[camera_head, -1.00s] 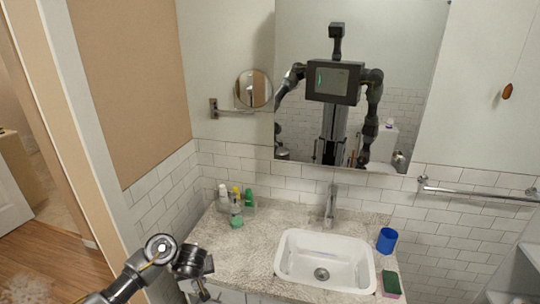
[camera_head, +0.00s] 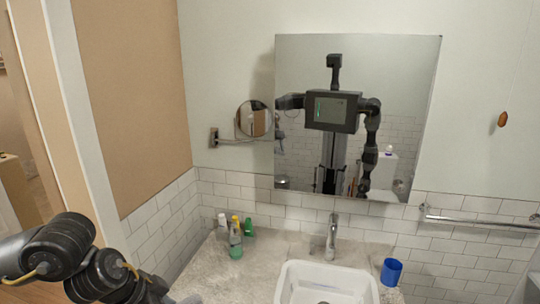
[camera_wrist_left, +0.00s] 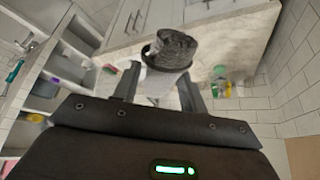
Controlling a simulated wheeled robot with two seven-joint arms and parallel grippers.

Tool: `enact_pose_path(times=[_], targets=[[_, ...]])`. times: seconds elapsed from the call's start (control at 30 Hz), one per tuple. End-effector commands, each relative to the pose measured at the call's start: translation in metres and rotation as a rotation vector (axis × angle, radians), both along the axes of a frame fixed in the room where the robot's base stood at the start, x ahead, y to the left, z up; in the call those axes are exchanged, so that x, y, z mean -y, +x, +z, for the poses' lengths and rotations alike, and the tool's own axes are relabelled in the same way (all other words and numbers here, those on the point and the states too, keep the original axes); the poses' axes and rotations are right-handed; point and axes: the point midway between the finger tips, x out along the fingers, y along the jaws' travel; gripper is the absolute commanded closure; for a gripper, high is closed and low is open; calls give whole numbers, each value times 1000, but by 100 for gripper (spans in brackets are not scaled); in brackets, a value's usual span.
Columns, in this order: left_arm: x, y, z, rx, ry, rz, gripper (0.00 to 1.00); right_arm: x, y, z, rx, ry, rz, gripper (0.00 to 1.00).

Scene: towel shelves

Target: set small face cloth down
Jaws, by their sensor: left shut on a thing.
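My right gripper is not directly in view.
A stone counter (camera_head: 200,268) holds a white sink (camera_head: 327,268), a tap (camera_head: 332,238), several bottles (camera_head: 235,240) at the left and a blue cup (camera_head: 391,271) at the right. A mirror (camera_head: 415,80) hangs behind. Open shelves (camera_wrist_left: 42,88) show left in the wrist view.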

Motion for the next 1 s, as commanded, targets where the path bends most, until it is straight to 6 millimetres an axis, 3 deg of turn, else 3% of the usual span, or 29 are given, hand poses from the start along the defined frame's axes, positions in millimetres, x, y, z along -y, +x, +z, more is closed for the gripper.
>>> enact_pose_path(times=[0.13, 0.37, 0.73, 1.0], targets=[[-9, -28, -7, 0, 0, -63, 86, 0, 0, -4, 0, 0, 0, 32], [-7, -24, -43, 1, -2, -59, 86, 1, 0, -40, -1, -1, 1, 32], [-7, -24, -124, 2, -1, -57, 86, 1, 0, -121, 0, -1, 0, 32], [-7, -24, -147, 2, -2, -57, 86, 1, 0, -144, 0, -1, 0, 32]])
